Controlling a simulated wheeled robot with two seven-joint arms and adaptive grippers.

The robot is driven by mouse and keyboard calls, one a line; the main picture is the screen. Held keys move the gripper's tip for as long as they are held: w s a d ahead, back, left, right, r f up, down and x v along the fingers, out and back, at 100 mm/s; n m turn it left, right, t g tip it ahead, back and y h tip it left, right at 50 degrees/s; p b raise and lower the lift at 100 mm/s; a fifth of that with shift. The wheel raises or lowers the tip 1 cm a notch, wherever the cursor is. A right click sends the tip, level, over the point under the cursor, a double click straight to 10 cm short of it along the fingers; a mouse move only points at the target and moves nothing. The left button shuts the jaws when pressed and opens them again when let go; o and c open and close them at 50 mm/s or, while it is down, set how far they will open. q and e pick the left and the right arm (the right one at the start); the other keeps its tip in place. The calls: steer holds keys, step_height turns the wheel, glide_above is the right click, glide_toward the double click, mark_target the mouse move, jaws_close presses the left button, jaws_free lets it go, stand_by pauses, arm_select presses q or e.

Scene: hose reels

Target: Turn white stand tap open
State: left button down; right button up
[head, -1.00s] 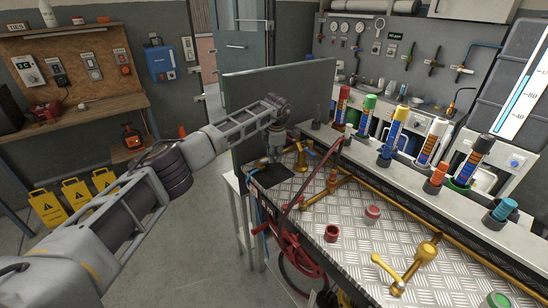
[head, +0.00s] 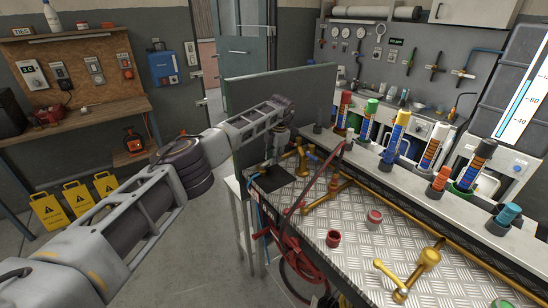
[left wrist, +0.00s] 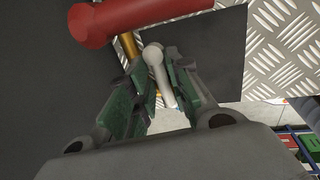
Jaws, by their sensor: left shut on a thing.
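The white lever of the stand tap (left wrist: 160,72) shows in the left wrist view, with a rounded end, in front of a dark square plate. My left gripper (left wrist: 158,82) has its green-padded fingers on both sides of it and is shut on it. In the head view my left gripper (head: 269,158) points down over the black plate (head: 282,179) at the left end of the bench. There the gripper hides most of the tap. My right gripper is not in view.
A thick red cylinder (left wrist: 135,18) lies close above the fingers in the left wrist view. Brass pipework (head: 335,186) and a dark red hose (head: 318,182) are right of the gripper. A grey upright panel (head: 295,100) stands behind. Red caps (head: 333,239) sit on the bench.

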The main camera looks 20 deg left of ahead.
arm_select(q)
steer(key=c, duration=1.5)
jaws_free()
steer(key=shift+s+d+r, duration=0.2)
steer(key=shift+d+r, duration=0.1)
steer(key=shift+r, duration=1.65)
steer(key=shift+s+d+r, duration=0.25)
steer(key=shift+d+r, duration=0.05)
steer(key=shift+r, duration=1.7)
steer(key=shift+s+d+r, duration=0.2)
steer(key=shift+d+r, duration=0.1)
steer(key=shift+r, duration=1.65)
